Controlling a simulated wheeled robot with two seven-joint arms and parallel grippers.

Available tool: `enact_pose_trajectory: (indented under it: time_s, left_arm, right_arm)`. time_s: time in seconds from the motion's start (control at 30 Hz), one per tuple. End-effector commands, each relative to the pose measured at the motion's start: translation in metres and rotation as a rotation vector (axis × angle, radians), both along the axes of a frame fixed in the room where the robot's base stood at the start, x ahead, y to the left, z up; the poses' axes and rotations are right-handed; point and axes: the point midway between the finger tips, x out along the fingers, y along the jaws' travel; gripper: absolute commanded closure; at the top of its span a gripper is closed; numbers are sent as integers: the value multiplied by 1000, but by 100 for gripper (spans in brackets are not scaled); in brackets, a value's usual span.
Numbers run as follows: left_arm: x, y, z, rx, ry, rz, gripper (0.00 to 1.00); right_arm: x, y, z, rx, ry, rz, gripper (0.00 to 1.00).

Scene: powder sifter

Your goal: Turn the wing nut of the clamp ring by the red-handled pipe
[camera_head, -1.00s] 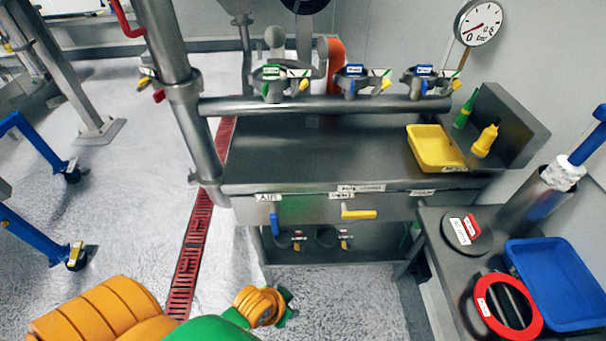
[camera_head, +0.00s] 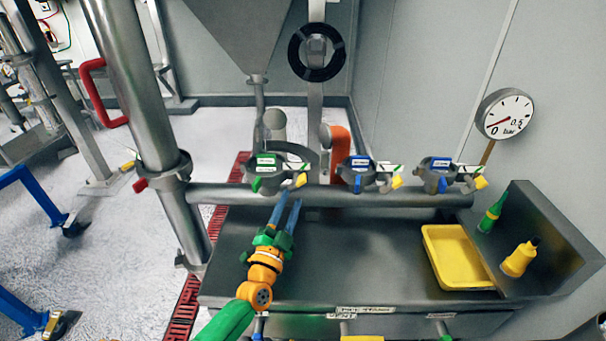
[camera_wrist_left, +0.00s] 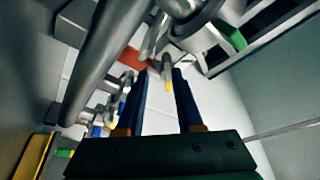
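The thick steel pipe (camera_head: 130,95) with a red handle (camera_head: 93,90) stands at the left in the head view. A clamp ring (camera_head: 165,175) encircles it where the horizontal pipe joins. A small red part (camera_head: 140,185), perhaps its wing nut, sticks out on its left side. My left gripper (camera_head: 290,196) is open, its two blue fingers apart, reaching up over the steel bench below the green-tagged valve (camera_head: 275,170). It is right of the clamp ring and clear of it. In the left wrist view its fingers (camera_wrist_left: 158,72) have a small yellow-tipped part showing between them. My right gripper is out of view.
Two blue-tagged valves (camera_head: 362,174) (camera_head: 440,174) sit along the horizontal pipe (camera_head: 330,197). A pressure gauge (camera_head: 506,114) is behind. The middle of the bench (camera_head: 350,260) is clear.

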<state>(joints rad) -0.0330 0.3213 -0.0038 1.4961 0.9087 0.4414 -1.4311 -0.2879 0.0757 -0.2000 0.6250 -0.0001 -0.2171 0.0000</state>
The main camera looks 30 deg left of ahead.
Motion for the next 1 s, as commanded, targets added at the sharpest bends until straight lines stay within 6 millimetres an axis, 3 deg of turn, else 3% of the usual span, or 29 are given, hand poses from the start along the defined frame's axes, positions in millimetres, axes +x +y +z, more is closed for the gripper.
enact_pose_trajectory:
  time_s: [0.03,0.3,0.57,0.6,0.73,0.77,1.0]
  left_arm:
    - [10,4,10,6,-17,3,59]
    - [53,15,20,4,-14,0,59]
    - [57,16,22,3,-12,-1,59]
    - [57,16,22,3,-12,-1,61]
    - [57,15,21,3,-12,-1,97]
    - [57,15,22,3,-12,-1,100]
    - [57,16,22,-1,-14,-1,100]
  right_arm:
    - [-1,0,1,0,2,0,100]
    - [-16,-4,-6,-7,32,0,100]
    - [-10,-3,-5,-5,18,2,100]
    - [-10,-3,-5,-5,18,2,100]
    - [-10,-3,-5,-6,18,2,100]
    - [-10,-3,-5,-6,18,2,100]
    - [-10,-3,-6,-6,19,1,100]
